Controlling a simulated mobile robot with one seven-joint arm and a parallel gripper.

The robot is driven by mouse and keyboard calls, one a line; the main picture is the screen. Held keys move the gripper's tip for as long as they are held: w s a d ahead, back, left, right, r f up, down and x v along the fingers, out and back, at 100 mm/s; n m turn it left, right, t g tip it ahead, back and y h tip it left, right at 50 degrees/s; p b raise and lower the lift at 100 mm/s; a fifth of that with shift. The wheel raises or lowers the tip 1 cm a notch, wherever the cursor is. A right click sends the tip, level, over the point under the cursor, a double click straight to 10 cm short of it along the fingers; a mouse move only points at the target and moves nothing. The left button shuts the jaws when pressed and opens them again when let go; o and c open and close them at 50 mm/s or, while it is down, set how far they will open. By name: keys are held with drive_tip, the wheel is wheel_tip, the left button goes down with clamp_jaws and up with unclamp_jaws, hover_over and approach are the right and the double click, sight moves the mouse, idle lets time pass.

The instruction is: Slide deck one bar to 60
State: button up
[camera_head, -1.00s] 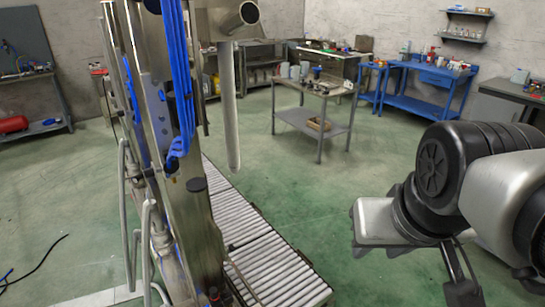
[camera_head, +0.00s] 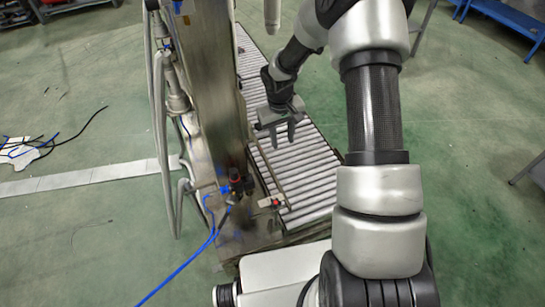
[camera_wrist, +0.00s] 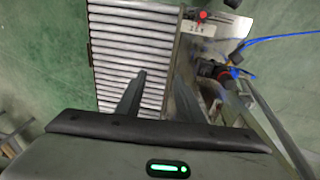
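The roller deck (camera_head: 312,190) runs beside the tall metal column. A thin rail or bar (camera_head: 267,172) lies along its left side; I cannot tell for sure that this is the task's bar. A small pale plate with a red knob (camera_head: 276,202) is at its near end; they also show at the top of the wrist view, the red knob (camera_wrist: 202,15) beside the plate (camera_wrist: 197,29). No number 60 is readable. My gripper (camera_head: 283,143) is open and empty, pointing down above the rollers near the rail. In the wrist view its fingers (camera_wrist: 156,85) stand apart over the deck's edge.
The metal column (camera_head: 205,90) rises left of the deck, with grey pipes on its far left side. Dark and red fittings (camera_head: 236,182) with a blue hose (camera_head: 185,268) sit at its foot. The green floor to the right is mostly free. A blue bench (camera_head: 505,18) is at the top right.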

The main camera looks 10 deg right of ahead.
drive_tip(key=b, duration=0.2)
hover_over(277, 180)
drive_tip(key=shift+g+y, duration=0.4)
wheel_tip(277, 180, down, 16)
drive_tip(key=shift+w+r, duration=0.1)
drive_tip(key=shift+r, duration=0.1)
drive_tip(key=shift+f+b, duration=2.4)
drive_tip(key=shift+f, duration=1.45)
clamp_jaws()
